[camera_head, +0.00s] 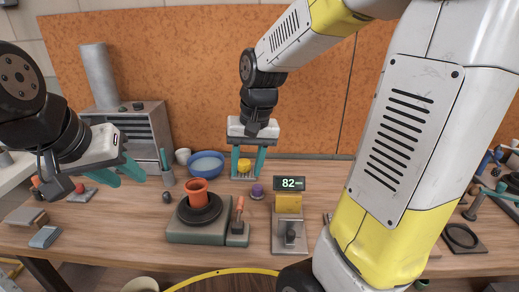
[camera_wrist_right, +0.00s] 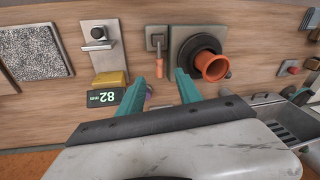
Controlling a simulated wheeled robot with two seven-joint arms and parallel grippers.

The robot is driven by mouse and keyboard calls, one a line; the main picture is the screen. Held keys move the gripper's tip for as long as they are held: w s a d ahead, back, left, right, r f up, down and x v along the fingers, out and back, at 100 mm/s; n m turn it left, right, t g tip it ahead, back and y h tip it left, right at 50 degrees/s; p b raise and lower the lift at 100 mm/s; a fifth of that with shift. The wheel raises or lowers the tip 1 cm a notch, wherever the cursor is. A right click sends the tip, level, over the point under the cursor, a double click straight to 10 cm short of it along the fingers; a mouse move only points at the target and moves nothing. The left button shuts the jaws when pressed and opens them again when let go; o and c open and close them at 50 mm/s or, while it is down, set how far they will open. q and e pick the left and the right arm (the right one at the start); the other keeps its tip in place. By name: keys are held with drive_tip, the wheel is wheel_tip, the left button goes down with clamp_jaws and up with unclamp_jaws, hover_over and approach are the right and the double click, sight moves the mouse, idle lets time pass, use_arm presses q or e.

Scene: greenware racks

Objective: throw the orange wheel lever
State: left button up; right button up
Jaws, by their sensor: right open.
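The wheel lever, with its orange handle (camera_head: 239,209), stands on a small grey base (camera_head: 238,236) just right of the pottery wheel (camera_head: 190,232). An orange pot (camera_head: 197,190) sits on the wheel's black disc. My right gripper (camera_head: 248,174) is open and empty, behind the lever and apart from it. In the right wrist view the orange handle (camera_wrist_right: 159,66) shows beyond and between the open teal fingers (camera_wrist_right: 160,80). My left gripper (camera_head: 121,174) is open over the left part of the bench, far from the lever.
A purple knob (camera_head: 257,191) lies near the lever. An 82 display (camera_head: 289,184), yellow block (camera_head: 289,203) and metal handle plate (camera_head: 290,242) stand to the right. A blue bowl (camera_head: 206,164) is behind the wheel. A yellow item (camera_head: 243,166) shows between my right fingers.

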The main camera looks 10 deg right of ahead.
drive_tip(key=s+d+r+n+t, duration=0.1)
drive_tip(key=s+d+r+t, duration=0.2)
drive_tip(key=s+r, duration=0.4)
drive_tip(key=shift+s+d+r+t+y, duration=0.3)
drive_tip(key=shift+s+d+r+t, duration=0.1)
drive_tip(key=shift+s+t, duration=0.35)
drive_tip(key=shift+s+d+r, duration=0.1)
drive_tip(key=shift+s+r, duration=0.05)
drive_tip(key=shift+s, duration=0.3)
